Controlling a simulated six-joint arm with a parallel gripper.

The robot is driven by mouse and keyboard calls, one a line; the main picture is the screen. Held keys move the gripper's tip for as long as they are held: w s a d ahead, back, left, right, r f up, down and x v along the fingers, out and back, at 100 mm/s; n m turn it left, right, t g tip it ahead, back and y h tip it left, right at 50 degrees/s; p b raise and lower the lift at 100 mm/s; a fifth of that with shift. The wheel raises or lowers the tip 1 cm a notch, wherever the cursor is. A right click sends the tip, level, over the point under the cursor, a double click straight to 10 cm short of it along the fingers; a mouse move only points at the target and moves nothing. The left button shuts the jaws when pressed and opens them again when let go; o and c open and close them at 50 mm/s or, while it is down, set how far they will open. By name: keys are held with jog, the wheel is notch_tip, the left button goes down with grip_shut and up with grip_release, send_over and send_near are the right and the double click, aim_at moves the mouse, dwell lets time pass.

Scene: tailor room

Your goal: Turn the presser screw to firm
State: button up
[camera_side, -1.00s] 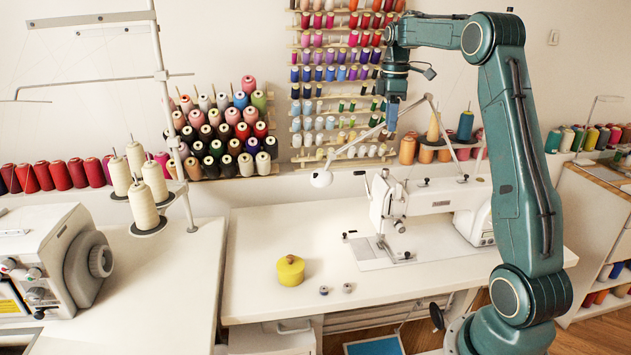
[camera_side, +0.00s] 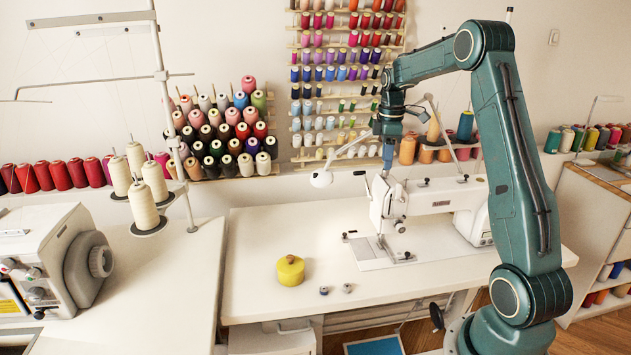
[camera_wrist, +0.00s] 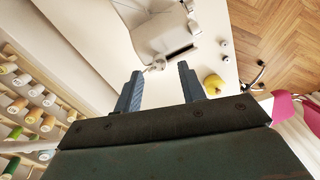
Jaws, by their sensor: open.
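The white sewing machine (camera_side: 432,198) stands on the table. My gripper (camera_side: 388,166) points straight down just above the left end of its head, close to the top. The presser screw is too small to make out clearly in the side view, near my fingertips. In the wrist view my gripper (camera_wrist: 160,70) has its two fingers apart with nothing held. The machine (camera_wrist: 160,35) shows beyond them, and a small light knob (camera_wrist: 156,65), likely the presser screw, appears between the fingertips. I cannot tell whether the fingers touch it.
A white lamp head (camera_side: 321,178) hangs left of the machine head. A yellow round pot (camera_side: 290,270) and two small bobbins stand on the bare front of the white table (camera_side: 250,235). A thread rack (camera_side: 340,75) is on the wall behind.

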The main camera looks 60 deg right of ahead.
aim_at(386, 173)
jog(key=shift+f, duration=1.65)
grip_shut()
